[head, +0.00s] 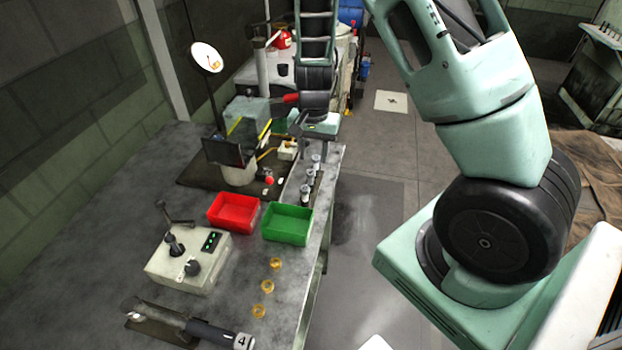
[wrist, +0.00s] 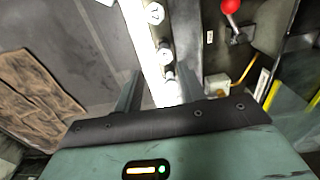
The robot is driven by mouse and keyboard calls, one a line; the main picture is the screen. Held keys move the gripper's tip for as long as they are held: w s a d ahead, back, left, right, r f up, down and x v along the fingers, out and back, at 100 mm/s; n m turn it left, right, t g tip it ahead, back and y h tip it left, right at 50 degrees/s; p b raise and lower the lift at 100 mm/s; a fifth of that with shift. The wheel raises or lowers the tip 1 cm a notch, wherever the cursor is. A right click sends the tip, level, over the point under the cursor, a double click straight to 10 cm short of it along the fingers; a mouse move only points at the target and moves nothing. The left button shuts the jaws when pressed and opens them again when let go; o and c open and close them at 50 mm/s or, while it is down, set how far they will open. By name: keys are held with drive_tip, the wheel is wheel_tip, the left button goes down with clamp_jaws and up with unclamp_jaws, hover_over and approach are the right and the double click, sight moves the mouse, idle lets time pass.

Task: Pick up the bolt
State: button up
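Three grey metal bolts stand upright in a row near the right edge of the workbench: a far bolt (head: 316,161), a middle bolt (head: 310,177) and a near bolt (head: 305,193). The row also shows in the wrist view, with one bolt at the top (wrist: 154,14), one in the middle (wrist: 164,51) and one lowest (wrist: 169,77). My gripper (head: 315,150) is open and empty, pointing down at the far end of the row. In the wrist view its fingers (wrist: 160,88) are apart, with the lowest bolt showing between them. I cannot tell the height gap.
A red bin (head: 233,225) and a green bin (head: 287,239) stand nearer on the bench (head: 110,240). Brass rings (head: 268,285) lie by its edge. A control box (head: 187,270) is at left. A machine with a red knob (wrist: 231,6) stands close beside the bolts.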

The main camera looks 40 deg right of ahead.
sight(311, 172)
drive_tip(key=shift+w+a+f+p, duration=0.15)
drive_tip(key=shift+f+p, duration=0.3)
drive_tip(key=shift+f, duration=1.5)
drive_tip(key=shift+w+a+f+p, duration=0.15)
drive_tip(key=shift+f+p, duration=0.3)
drive_tip(key=shift+f, duration=1.45)
drive_tip(key=shift+d, duration=0.1)
drive_tip(key=shift+c, duration=0.3)
clamp_jaws()
